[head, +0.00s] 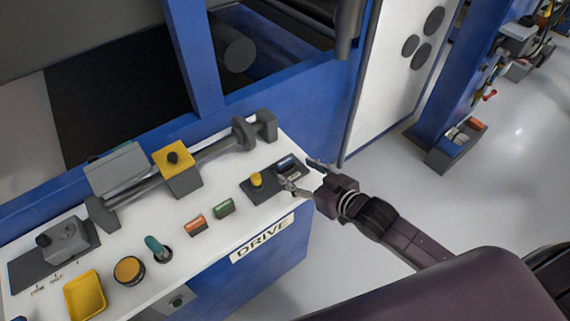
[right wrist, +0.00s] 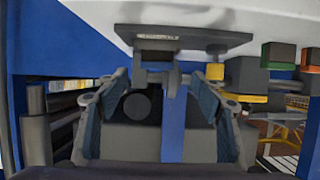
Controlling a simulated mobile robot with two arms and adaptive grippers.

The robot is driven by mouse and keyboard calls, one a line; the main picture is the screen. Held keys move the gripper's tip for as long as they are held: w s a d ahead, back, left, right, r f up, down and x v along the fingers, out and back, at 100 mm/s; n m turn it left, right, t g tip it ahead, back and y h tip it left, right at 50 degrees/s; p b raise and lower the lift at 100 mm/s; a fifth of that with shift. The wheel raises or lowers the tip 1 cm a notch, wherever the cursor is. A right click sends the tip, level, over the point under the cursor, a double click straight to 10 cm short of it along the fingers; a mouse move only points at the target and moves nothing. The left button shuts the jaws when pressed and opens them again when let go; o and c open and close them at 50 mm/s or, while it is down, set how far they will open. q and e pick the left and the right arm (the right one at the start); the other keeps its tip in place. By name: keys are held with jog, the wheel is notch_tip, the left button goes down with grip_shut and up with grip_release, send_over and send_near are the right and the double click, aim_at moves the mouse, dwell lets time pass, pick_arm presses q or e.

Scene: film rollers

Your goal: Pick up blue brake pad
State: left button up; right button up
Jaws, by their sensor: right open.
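A small dark-blue block (head: 287,161), which looks like the blue brake pad, sits at the far end of a dark plate (head: 262,187) on the white console top. My right gripper (head: 304,175) is open at the console's right edge, its fingers pointing toward the block and close to it. In the right wrist view the open fingers (right wrist: 158,85) stand on both sides of a grey part (right wrist: 155,57) under the dark plate. I cannot tell whether that part is the pad or touches a finger. My left gripper is not in view.
A yellow knob (head: 256,179) stands on the plate beside the block. Green (head: 224,207) and orange (head: 195,224) blocks lie nearer on the console. A grey roller bar (head: 215,151) runs behind. A blue machine frame (head: 300,90) rises at the back; open floor lies right.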

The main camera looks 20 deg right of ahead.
aim_at(287, 163)
jog(key=shift+x, duration=1.2)
jog(key=shift+d+p+x, duration=0.15)
jog(key=shift+p+x, duration=0.15)
jog(key=shift+x, duration=1.05)
jog(key=shift+d+p+x, duration=0.1)
jog(key=shift+p+x, duration=0.15)
jog(key=shift+x, duration=1.05)
jog(key=shift+w, duration=0.1)
jog(key=shift+c, duration=0.3)
jog(key=shift+r, duration=0.1)
jog(key=c, duration=1.3)
